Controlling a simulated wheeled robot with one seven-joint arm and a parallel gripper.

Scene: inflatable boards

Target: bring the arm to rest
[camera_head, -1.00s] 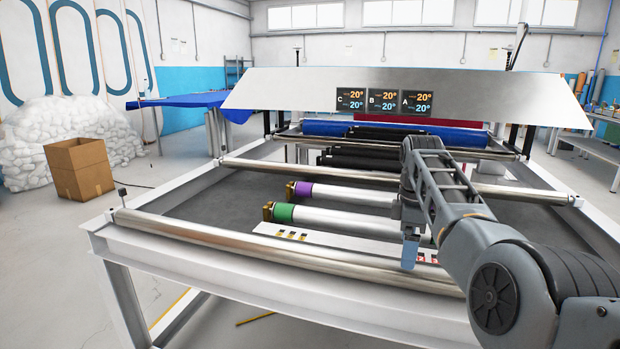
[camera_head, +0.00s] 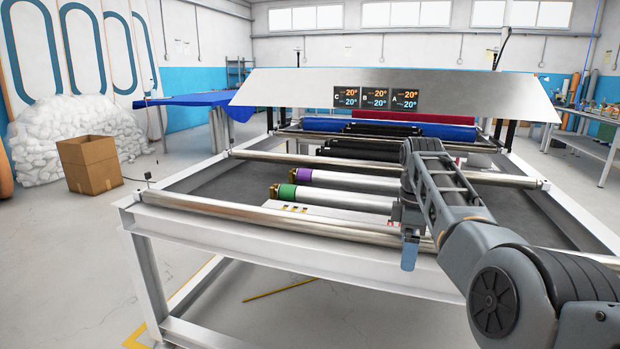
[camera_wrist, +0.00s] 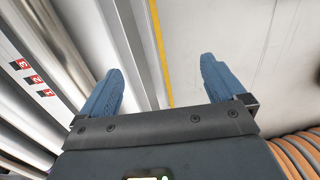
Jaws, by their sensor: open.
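My arm reaches forward from the lower right in the head view, its elbow raised and its end pointing down. My gripper (camera_head: 409,256) hangs just in front of the machine's near roller (camera_head: 300,222). In the wrist view my gripper (camera_wrist: 160,85) shows two blue fingers spread wide apart, with nothing between them. Below the fingers are the pale floor (camera_wrist: 240,40) and a yellow floor line (camera_wrist: 160,50).
The machine frame (camera_head: 150,225) holds rollers with purple (camera_head: 303,175) and green (camera_head: 287,192) ends. A panel (camera_head: 290,92) with displays C, B and A stands behind. A cardboard box (camera_head: 90,165) is at left. The floor in front is clear.

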